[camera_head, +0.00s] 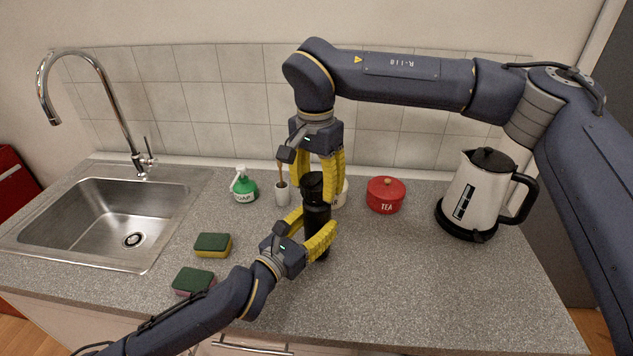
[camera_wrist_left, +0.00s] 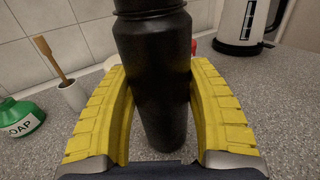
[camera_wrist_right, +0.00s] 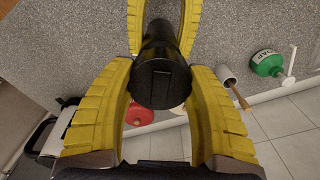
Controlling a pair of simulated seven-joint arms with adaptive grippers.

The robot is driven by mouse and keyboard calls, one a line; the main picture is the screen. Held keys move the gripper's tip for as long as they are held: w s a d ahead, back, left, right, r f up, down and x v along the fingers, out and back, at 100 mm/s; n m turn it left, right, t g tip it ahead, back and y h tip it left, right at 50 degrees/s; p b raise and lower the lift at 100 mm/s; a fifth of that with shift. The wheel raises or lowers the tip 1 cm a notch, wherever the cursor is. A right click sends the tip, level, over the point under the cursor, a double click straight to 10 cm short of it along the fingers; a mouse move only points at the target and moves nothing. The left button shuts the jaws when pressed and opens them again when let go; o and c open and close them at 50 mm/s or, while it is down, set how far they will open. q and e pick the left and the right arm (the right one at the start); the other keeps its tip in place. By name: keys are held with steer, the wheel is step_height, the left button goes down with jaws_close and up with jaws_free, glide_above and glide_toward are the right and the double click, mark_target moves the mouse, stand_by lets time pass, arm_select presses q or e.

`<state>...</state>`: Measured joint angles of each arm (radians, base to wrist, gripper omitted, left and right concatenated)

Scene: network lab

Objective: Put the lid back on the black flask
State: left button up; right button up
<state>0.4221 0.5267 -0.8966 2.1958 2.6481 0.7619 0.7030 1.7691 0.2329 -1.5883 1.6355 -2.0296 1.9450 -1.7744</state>
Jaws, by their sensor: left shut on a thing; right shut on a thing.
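The black flask (camera_head: 317,216) stands upright on the counter. My left gripper (camera_head: 318,232) is shut around its body from the front left, with a yellow finger on each side. The flask body (camera_wrist_left: 155,80) fills the middle of the left wrist view, its neck cut by the top edge. My right gripper (camera_head: 324,186) points down from above and is shut on the black lid (camera_wrist_right: 160,80). The lid (camera_head: 312,184) is at the flask's top, in line with it; I cannot tell whether it is seated or just above the rim.
A green soap bottle (camera_head: 244,188), a white brush holder (camera_head: 282,194) and a red tea tin (camera_head: 385,195) stand behind. A kettle (camera_head: 478,198) is at right. Two sponges (camera_head: 213,245) (camera_head: 193,281) lie left, near the sink (camera_head: 110,222). The front right counter is clear.

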steer(key=shift+f, duration=0.6)
stand_by(0.4)
